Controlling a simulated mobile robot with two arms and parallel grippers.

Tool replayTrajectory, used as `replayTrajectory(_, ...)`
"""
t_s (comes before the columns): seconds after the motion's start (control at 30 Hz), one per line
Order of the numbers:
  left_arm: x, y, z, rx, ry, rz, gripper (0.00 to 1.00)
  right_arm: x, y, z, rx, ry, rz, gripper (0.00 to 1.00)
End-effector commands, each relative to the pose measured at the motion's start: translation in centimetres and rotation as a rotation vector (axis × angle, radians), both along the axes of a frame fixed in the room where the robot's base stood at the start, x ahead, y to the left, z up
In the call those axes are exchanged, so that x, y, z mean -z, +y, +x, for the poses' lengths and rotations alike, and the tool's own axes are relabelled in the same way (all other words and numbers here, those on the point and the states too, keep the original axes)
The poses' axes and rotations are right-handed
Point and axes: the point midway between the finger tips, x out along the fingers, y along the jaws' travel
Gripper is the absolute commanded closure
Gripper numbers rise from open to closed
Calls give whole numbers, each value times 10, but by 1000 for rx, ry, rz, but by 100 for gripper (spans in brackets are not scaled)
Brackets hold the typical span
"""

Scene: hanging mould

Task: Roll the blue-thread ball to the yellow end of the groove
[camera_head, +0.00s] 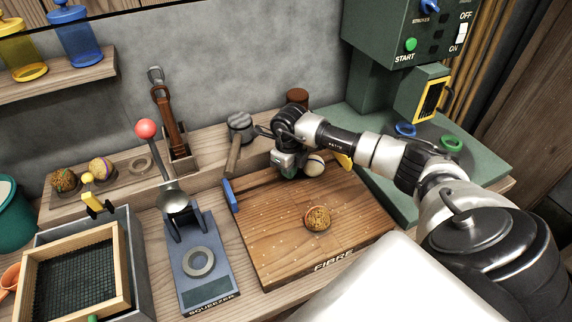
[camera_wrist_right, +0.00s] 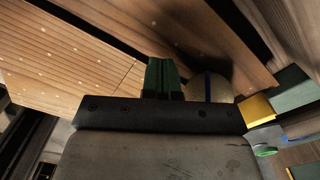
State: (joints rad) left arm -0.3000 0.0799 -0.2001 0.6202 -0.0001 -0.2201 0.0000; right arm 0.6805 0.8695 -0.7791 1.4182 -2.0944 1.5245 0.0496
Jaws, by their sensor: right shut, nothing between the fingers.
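The blue-thread ball (camera_head: 314,165), cream with a dark blue line, sits at the back of the wooden FIBRE board, near the groove's yellow end (camera_head: 345,161). The blue end (camera_head: 230,195) is at the left. In the right wrist view the ball (camera_wrist_right: 209,88) lies between my green fingers and the yellow end piece (camera_wrist_right: 257,109). I cannot tell whether it touches either. My right gripper (camera_head: 288,171) is shut and empty, low at the groove just left of the ball; its fingers (camera_wrist_right: 162,76) show together. My left gripper is not in view.
A green machine (camera_head: 400,100) stands at the back right.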

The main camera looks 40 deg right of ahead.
Motion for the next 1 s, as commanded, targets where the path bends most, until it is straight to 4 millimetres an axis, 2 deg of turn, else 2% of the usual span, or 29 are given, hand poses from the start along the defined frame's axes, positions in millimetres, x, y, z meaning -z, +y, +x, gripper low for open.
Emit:
replayTrajectory(0.07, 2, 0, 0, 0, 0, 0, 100, 1, -9, -2, 4, 1, -2, 100)
replayTrajectory(0.3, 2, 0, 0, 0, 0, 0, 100, 1, -11, -3, 2, 1, -1, 100)
replayTrajectory(0.5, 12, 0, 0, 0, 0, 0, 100, 2, -54, -13, 6, 1, -4, 100)
replayTrajectory(0.6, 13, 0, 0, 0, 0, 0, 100, 1, -65, -15, 3, -1, -2, 100)
replayTrajectory(1.0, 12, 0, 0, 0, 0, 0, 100, 0, -64, -15, 1, 0, -1, 100)
